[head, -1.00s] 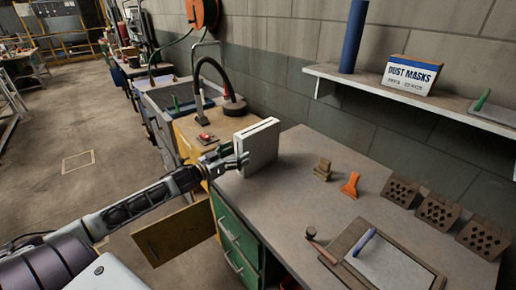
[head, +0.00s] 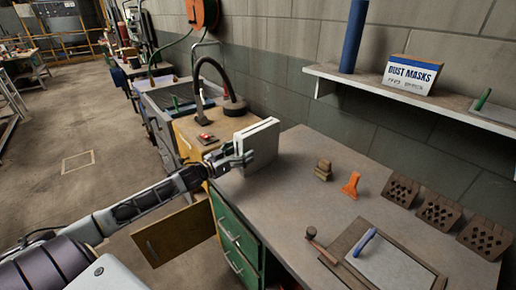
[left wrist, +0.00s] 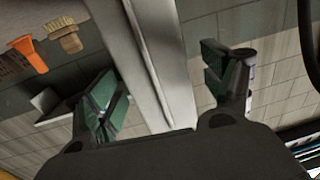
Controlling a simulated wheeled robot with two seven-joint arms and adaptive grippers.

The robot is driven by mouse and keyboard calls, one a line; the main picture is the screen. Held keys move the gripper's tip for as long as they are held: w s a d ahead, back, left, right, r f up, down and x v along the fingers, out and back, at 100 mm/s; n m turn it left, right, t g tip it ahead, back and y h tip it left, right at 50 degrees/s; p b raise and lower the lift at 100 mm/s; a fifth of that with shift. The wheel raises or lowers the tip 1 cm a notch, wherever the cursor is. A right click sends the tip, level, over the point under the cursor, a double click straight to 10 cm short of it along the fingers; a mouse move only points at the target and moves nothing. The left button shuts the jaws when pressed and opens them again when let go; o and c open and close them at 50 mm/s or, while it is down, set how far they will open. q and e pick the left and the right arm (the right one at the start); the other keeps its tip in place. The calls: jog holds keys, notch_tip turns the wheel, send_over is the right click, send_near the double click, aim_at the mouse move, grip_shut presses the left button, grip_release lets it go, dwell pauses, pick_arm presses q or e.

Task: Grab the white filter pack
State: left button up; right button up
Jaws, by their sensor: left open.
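The white filter pack (head: 262,146) stands upright on the left end of the workbench in the head view. In the left wrist view the filter pack (left wrist: 150,60) runs as a pale slab between the two fingers. My left gripper (head: 243,156) is at the pack's left edge in the head view. In the left wrist view my left gripper (left wrist: 168,90) is open, with a finger on each side of the pack and a visible gap on both sides. My right gripper is in neither view.
On the workbench (head: 290,200) are an orange scraper (head: 351,185), a brush (head: 323,170), several hollow bricks (head: 438,211) and a board with a blue-handled tool (head: 364,242). A shelf (head: 440,104) above holds a dust masks box (head: 408,75). A yellow cabinet door (head: 174,233) hangs open below my arm.

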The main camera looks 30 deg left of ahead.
aim_at(258, 147)
pick_arm(q)
jog(key=shift+w, duration=0.25)
jog(key=shift+w+d, duration=0.15)
jog(key=shift+w, duration=0.2)
jog(key=shift+w+d, duration=0.2)
jog(key=shift+w, duration=0.45)
jog(key=shift+w+d, duration=0.1)
jog(key=shift+w, duration=0.05)
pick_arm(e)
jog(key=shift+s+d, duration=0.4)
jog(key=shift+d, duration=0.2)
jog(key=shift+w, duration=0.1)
